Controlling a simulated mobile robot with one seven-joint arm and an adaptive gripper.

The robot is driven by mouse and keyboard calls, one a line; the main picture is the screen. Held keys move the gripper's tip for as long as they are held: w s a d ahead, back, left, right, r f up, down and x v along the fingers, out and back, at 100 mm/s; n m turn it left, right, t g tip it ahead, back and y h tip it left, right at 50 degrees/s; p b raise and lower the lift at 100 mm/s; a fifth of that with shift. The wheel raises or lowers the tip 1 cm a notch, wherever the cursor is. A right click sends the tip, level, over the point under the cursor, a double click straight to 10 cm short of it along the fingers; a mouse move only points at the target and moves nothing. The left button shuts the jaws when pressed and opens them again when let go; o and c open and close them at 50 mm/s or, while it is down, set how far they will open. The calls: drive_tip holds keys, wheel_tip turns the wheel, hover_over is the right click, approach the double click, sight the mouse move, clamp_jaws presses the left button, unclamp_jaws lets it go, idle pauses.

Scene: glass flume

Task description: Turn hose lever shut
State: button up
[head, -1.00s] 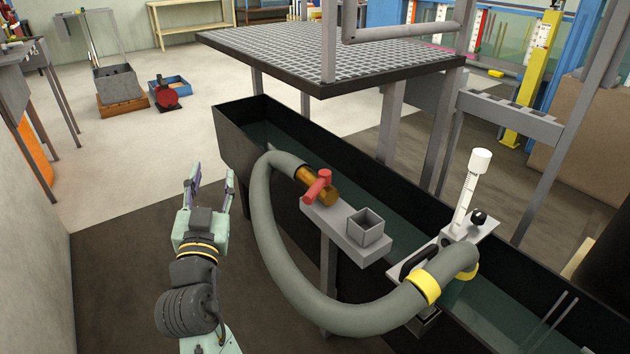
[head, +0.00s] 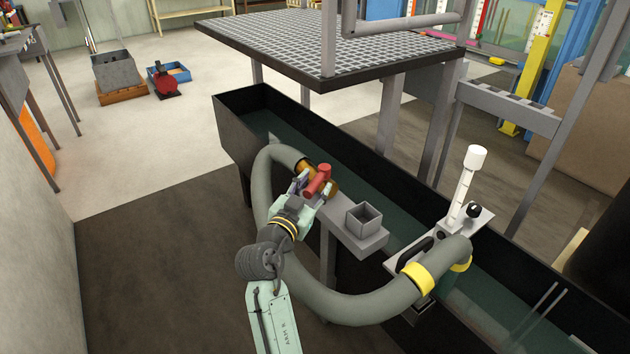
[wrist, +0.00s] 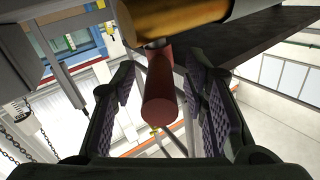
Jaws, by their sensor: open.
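The hose lever is a red handle (head: 318,180) on a brass valve (head: 329,188) at the end of the thick grey hose (head: 262,195). In the wrist view the red lever (wrist: 160,95) hangs from the brass valve body (wrist: 175,15). My gripper (head: 309,187) is at the lever in the head view. In the wrist view its two padded fingers (wrist: 163,100) are open, one on each side of the lever. Gaps show between the pads and the lever, so it is not gripped. The gripper partly hides the valve in the head view.
A grey shelf (head: 345,232) with a small open box (head: 364,219) stands just right of the valve. The long black water trough (head: 240,140) runs behind. The hose loops under my arm to a yellow-banded fitting (head: 419,278). A grated platform (head: 330,45) is above.

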drive_tip(key=shift+w+d, duration=0.25)
drive_tip(key=shift+w, duration=0.2)
clamp_jaws()
idle(0.3)
idle(0.3)
